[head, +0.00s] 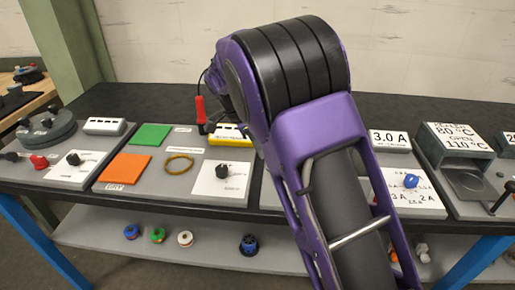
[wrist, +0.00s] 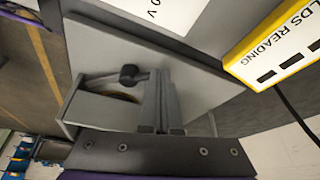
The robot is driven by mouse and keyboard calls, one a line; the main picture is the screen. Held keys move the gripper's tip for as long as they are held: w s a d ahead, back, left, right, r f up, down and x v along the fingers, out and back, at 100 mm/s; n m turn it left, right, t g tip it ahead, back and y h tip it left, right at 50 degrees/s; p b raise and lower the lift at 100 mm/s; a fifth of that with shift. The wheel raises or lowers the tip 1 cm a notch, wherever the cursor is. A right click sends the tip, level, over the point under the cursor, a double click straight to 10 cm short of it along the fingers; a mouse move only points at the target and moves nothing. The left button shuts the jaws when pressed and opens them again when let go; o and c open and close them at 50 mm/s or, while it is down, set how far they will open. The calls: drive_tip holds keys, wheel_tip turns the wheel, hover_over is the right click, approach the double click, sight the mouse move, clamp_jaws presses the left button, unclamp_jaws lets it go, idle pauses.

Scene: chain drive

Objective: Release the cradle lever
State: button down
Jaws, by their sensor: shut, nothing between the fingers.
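In the wrist view a grey fixture with an open pocket (wrist: 103,110) has a thin grey lever with a round black knob (wrist: 130,74) above it. I take this to be the cradle lever; no label on it is readable. My gripper (wrist: 163,72) is shut and empty, its two fingers together just right of the knob. The fingertips look very close to the knob; I cannot tell if they touch. In the head view my purple arm hides the gripper and this fixture.
A yellow reading box (head: 230,135) stands left of my arm; it also shows in the wrist view (wrist: 275,45). Left lie a green plate (head: 150,136) and an orange plate (head: 124,168). A lower shelf holds spools.

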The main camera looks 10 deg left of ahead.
drive_tip(key=shift+w+d+m, duration=0.2)
drive_tip(key=shift+w+m, duration=0.1)
drive_tip(key=shift+m, duration=0.1)
idle(0.6)
